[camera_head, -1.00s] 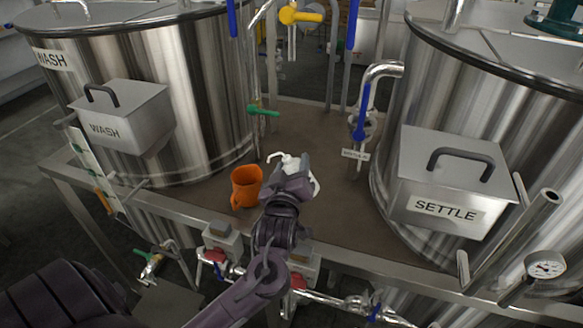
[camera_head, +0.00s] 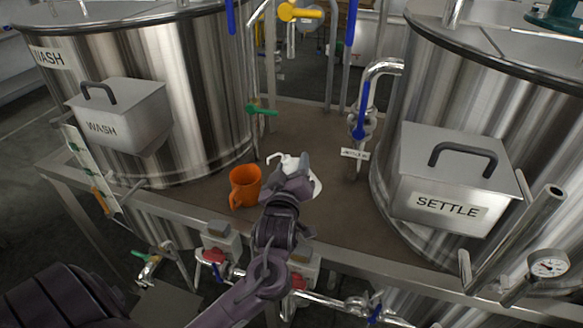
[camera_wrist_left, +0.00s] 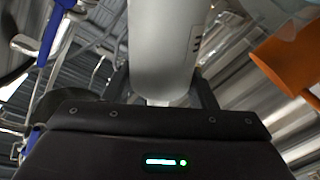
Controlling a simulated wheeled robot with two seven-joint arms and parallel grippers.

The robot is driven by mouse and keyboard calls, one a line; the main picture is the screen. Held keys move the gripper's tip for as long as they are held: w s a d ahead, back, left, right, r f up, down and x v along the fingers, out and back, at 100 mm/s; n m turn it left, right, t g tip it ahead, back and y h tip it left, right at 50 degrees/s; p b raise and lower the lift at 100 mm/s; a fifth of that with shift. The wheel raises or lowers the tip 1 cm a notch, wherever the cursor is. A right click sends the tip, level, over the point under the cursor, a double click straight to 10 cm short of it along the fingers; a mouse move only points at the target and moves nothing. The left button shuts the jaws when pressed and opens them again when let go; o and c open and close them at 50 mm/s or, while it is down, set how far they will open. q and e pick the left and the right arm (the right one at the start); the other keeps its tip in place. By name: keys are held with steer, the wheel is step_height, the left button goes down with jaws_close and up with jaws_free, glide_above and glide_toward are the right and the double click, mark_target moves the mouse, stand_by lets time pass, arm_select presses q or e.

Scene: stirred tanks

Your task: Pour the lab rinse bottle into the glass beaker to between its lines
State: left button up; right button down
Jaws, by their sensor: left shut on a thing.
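The lab rinse bottle is white, with a thin bent spout pointing left. In the head view the bottle (camera_head: 317,186) is partly hidden behind my left gripper (camera_head: 294,180), which is shut on it. In the left wrist view the pale bottle body (camera_wrist_left: 165,45) fills the upper middle, between the jaws of my left gripper (camera_wrist_left: 165,92). Whether it is clear of the bench cannot be told. I cannot make out the glass beaker for sure in either view. My right gripper is not in view.
An orange jug (camera_head: 245,187) stands left of the bottle on the brown bench top (camera_head: 300,124). The WASH tank (camera_head: 205,90) is at left and the SETTLE tank (camera_head: 395,155) at right. Pipes and valves run behind and along the front edge.

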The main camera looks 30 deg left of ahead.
arm_select(q)
steer(key=shift+f+b, duration=0.1)
steer(key=shift+b, duration=0.2)
steer(key=shift+d+f+n+b, duration=0.15)
steer(key=shift+f+n+b, duration=0.1)
steer(key=shift+n+b, duration=0.6)
stand_by(0.8)
steer(key=shift+w+d+f+n+b, duration=0.15)
steer(key=shift+f+n+b, duration=0.5)
steer(key=shift+n+b, duration=0.65)
stand_by(1.2)
